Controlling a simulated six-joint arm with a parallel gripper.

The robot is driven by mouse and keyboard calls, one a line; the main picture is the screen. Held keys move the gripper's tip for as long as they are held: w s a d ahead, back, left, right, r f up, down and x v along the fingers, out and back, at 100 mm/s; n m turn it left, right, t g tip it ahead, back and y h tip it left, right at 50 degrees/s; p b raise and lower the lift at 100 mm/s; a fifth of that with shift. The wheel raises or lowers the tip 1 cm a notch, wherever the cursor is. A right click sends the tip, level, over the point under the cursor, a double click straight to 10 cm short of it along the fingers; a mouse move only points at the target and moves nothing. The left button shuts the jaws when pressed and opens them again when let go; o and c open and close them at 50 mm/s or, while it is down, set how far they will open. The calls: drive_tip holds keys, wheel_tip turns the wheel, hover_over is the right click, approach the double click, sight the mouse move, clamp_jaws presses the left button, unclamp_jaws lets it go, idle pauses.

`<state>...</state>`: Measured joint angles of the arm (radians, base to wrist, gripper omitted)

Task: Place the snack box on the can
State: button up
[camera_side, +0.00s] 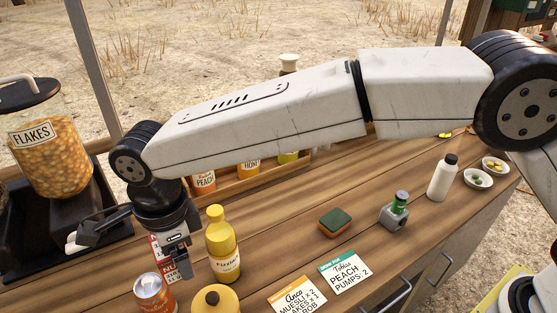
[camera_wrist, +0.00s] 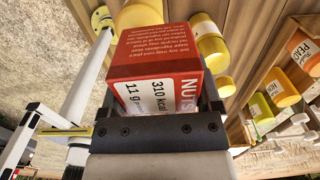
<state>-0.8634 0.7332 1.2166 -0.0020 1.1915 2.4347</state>
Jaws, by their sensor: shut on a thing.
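The snack box (camera_side: 158,250), red and white with "NUTS" lettering, is held between the fingers of my gripper (camera_side: 174,262). In the side view my gripper hides much of it. In the wrist view the box (camera_wrist: 158,58) fills the space in front of the palm, with its red face and white label showing. The can (camera_side: 153,295), orange with a silver top, stands upright at the lower left of the side view. The box shows just behind and above the can there; I cannot tell whether they touch.
A yellow bottle (camera_side: 221,245) stands close right of my gripper, and a yellow round-lidded container (camera_side: 215,300) is in front. A flakes jar (camera_side: 46,140) stands at left. A sponge (camera_side: 335,223), two cards (camera_side: 345,271), a small grey device (camera_side: 395,218) and a white bottle (camera_side: 442,178) are farther right.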

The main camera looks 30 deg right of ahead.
drive_tip(key=w+a+f, duration=0.1)
drive_tip(key=w+a, duration=0.1)
drive_tip(key=w, duration=0.1)
drive_tip(key=shift+a+f, duration=0.25)
drive_tip(key=shift+f, duration=0.15)
hover_over(153, 283)
drive_tip(key=shift+s+d+f, duration=0.1)
drive_tip(key=shift+f, duration=1.25)
drive_tip(key=shift+s+d+f, duration=0.1)
drive_tip(key=shift+f, duration=1.25)
drive_tip(key=shift+w+f, duration=0.1)
drive_tip(key=shift+f, duration=0.05)
drive_tip(key=shift+w+a+f, duration=0.1)
drive_tip(key=shift+a+f, duration=0.05)
drive_tip(key=shift+f, duration=1.55)
drive_tip(key=shift+f, duration=0.1)
drive_tip(key=o, duration=1.1)
